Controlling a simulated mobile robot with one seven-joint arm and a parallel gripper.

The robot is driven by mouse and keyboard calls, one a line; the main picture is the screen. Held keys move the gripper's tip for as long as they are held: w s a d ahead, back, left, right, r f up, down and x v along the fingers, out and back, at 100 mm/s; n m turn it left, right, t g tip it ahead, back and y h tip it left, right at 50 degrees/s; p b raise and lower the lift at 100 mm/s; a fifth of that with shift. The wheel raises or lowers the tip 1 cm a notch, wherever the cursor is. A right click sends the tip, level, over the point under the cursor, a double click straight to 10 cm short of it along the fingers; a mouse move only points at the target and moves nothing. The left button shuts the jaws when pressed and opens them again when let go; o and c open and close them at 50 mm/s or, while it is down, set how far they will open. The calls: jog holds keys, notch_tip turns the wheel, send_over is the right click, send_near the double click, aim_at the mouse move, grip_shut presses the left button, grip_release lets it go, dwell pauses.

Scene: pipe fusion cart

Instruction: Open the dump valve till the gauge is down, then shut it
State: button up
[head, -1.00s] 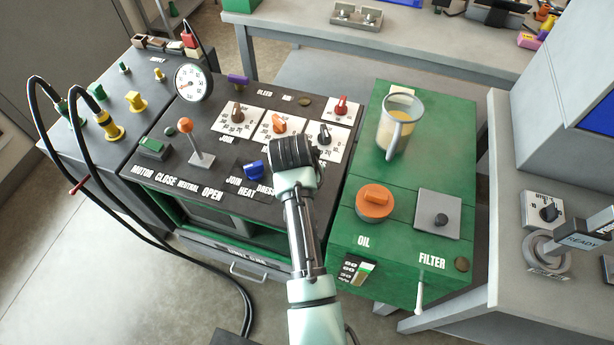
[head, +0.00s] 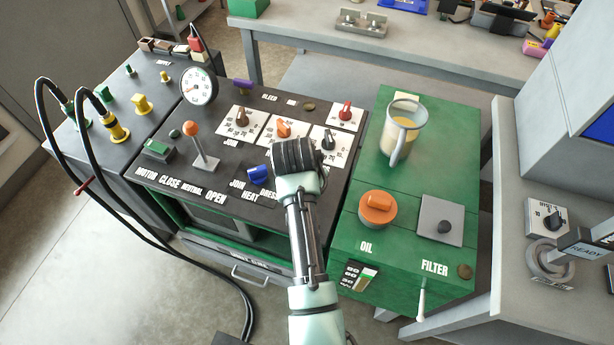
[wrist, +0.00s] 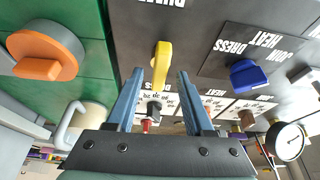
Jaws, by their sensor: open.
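The dump valve is a yellow handle (wrist: 160,66) by the upside-down DUMP lettering in the wrist view. My gripper (wrist: 157,77) is open, with one blue finger on each side of the handle in that view. Whether the fingers touch it I cannot tell. In the head view my gripper (head: 297,155) is over the front right of the black panel, and my arm hides the valve. The round white gauge (head: 198,86) stands at the panel's back left; it also shows in the wrist view (wrist: 286,141). Its reading is too small to be sure of.
An orange-knobbed lever (head: 191,129), a blue switch (head: 258,174) and several dial knobs are close by on the panel. The green oil unit (head: 400,270) with a jug (head: 403,135) and an orange cap (head: 378,207) stands to the right. Black hoses (head: 110,205) loop at the left.

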jog(key=v, duration=1.2)
jog(key=shift+p, duration=0.3)
jog(key=shift+w+r, duration=0.1)
jog(key=w+r+n+t+y, duration=0.15)
jog(key=r+t, duration=0.25)
jog(key=r, duration=0.6)
jog(key=w+a+r+t, duration=0.1)
jog(key=w+r+t, duration=0.25)
jog(key=r, duration=0.55)
jog(key=w+r+n+t, duration=0.15)
jog(key=r+t, duration=0.25)
jog(key=r, duration=0.6)
jog(key=s+r+t, duration=0.3)
jog(key=s+r, duration=0.2)
jog(key=r, duration=0.3)
jog(key=s+d+r+t, duration=0.1)
jog(key=s+r+t, duration=0.3)
jog(key=r, duration=0.5)
jog(key=s+d+r+t+p, duration=0.1)
jog(key=s+r+t, duration=0.3)
jog(key=s+r, duration=0.3)
notch_tip(320, 180, up, 2)
jog(key=shift+s+d, duration=0.15)
jog(key=shift+f, duration=0.1)
